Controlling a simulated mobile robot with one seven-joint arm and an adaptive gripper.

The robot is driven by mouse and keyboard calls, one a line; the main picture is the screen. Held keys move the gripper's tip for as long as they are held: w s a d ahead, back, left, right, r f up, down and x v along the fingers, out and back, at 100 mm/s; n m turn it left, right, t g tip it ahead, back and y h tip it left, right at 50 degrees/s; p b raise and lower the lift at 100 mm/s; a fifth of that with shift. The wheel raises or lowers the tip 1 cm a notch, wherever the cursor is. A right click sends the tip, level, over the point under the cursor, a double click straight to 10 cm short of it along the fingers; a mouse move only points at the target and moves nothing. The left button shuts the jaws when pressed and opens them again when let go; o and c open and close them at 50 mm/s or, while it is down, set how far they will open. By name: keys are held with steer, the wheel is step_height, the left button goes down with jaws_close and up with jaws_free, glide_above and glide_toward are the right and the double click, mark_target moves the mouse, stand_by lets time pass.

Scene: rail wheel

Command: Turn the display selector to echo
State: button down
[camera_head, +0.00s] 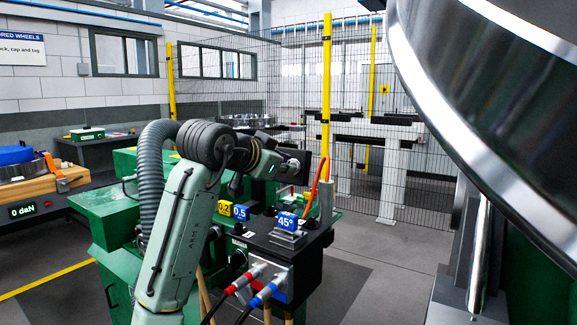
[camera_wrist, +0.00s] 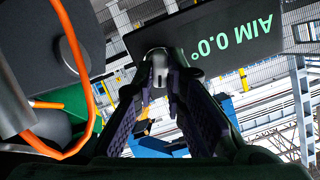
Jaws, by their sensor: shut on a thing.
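In the wrist view, the two dark fingers of my gripper (camera_wrist: 158,78) converge on a small silvery knob (camera_wrist: 159,62), which I take to be the display selector. The fingers are shut on it, one on each side. A dark display panel (camera_wrist: 205,45) lies right beside the fingertips and reads "AIM 0.0°" in green, tilted in the picture. No selector markings can be read.
An orange cable (camera_wrist: 77,60) loops at the left of the wrist view. In the head view, a dark box with plugged cables (camera_head: 262,283) and a blue "45°" block (camera_head: 287,221) stand below my wrist. A large shiny wheel (camera_head: 490,110) fills the right. A mesh fence (camera_head: 420,165) stands behind.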

stand_by(0.3)
steer(key=m, duration=0.4)
steer(key=shift+t+y, duration=0.3)
steer(key=shift+t, duration=0.1)
steer(key=m, duration=0.2)
steer(key=shift+s+f+m, duration=0.1)
steer(key=shift+f+m, duration=0.05)
steer(key=shift+m, duration=0.15)
steer(key=c, duration=1.5)
jaws_free()
steer(key=shift+a+f+v, duration=0.15)
steer(key=shift+a+v, duration=0.05)
steer(key=shift+v, duration=1.5)
steer(key=shift+a+f+v, duration=0.1)
steer(key=shift+a+v, duration=0.05)
steer(key=shift+v, duration=1.6)
